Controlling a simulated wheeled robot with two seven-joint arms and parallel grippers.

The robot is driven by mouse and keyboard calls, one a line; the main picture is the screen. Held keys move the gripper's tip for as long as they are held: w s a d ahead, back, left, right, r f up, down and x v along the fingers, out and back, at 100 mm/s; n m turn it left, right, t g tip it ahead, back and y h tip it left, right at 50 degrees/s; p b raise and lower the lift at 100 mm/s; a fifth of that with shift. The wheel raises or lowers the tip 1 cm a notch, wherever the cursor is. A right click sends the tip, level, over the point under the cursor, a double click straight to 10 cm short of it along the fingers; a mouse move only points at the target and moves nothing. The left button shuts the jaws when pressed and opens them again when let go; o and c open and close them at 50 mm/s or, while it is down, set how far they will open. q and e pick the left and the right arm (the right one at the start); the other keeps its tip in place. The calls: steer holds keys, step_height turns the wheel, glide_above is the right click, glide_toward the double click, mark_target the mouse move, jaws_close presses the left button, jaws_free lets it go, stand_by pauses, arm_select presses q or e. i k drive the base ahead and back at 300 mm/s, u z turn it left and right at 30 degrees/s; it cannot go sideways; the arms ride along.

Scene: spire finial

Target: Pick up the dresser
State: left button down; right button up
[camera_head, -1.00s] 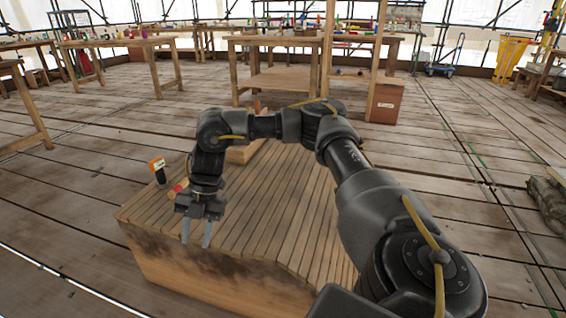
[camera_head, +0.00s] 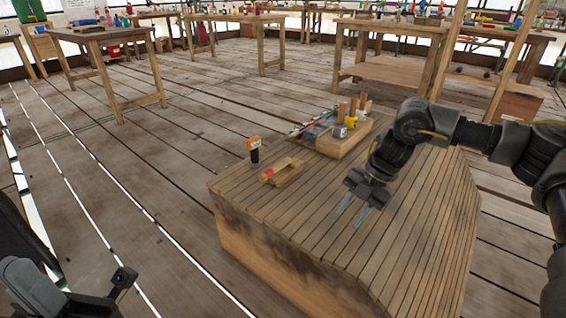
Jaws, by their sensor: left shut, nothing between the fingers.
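I cannot tell for certain which tool is the dresser. A wooden tool with a red part (camera_head: 281,172) lies on the slatted wooden platform (camera_head: 300,225). An upright orange-and-black tool (camera_head: 254,151) stands just behind it. A wooden tray (camera_head: 342,143) holds several tools with wooden handles farther back. My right gripper (camera_head: 353,212) is over the platform, pointing down, its two fingers apart and nothing between them. It is right of the red-marked tool and apart from it. My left gripper (camera_head: 121,283) is low at the left, over the floor, shut and empty, only partly in view.
Plank floor is clear left of the platform. Wooden workbenches (camera_head: 95,34) with several small items stand along the back. A reddish-brown box (camera_head: 519,104) is by a bench at the right. My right arm covers the right side of the platform.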

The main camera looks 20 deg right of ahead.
mark_target(278, 175)
steer(key=i, duration=1.05)
steer(key=u, duration=0.2)
